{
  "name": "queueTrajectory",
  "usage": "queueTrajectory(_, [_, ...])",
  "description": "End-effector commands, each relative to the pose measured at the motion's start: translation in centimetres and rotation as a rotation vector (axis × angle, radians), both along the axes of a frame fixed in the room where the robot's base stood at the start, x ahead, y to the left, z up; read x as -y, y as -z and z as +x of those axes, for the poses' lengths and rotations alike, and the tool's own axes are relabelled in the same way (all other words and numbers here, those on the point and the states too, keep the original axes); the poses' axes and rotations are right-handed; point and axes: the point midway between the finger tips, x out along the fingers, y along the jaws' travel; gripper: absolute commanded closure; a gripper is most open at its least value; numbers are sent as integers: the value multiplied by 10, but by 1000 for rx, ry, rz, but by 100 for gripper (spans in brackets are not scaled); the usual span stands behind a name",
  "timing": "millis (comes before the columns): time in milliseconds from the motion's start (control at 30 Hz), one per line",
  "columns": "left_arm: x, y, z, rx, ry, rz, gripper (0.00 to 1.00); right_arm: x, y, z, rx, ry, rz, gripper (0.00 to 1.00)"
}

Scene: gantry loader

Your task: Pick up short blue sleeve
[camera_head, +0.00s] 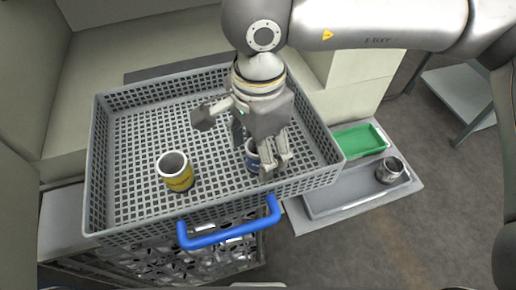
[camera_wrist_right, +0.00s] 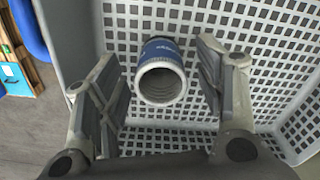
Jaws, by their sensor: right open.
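The short blue sleeve (camera_head: 251,158) stands in the grey mesh crate (camera_head: 104,150), near its front right part. It is a silvery ring-ended cylinder with a blue band, partly hidden by my right gripper in the head view. My right gripper (camera_head: 240,140) is open above and around the sleeve. In the right wrist view the blue sleeve (camera_wrist_right: 160,48) lies between the two spread fingers, with a gap on both sides, its open end facing the camera. My left gripper is not in view.
A yellow-banded sleeve (camera_head: 175,172) stands in the crate to the left. The crate has a blue handle (camera_head: 229,230) in front. To the right are a green bin (camera_head: 360,141) and a grey tray (camera_head: 340,204) holding a metal part (camera_head: 390,170). The crate's back is bare.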

Motion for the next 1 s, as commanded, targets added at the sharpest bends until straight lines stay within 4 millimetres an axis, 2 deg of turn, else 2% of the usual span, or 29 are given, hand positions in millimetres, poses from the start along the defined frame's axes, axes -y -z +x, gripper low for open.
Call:
queueTrajectory(267, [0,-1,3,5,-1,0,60,0,6,0,0,-1,1,38])
queueTrajectory(367, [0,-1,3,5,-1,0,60,0,6,0,0,0,1,48])
queueTrajectory(733, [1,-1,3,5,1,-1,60,0,5,0,0,0,1,95])
queueTrajectory(1000, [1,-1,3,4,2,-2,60,0,4,0,2,0,3,95])
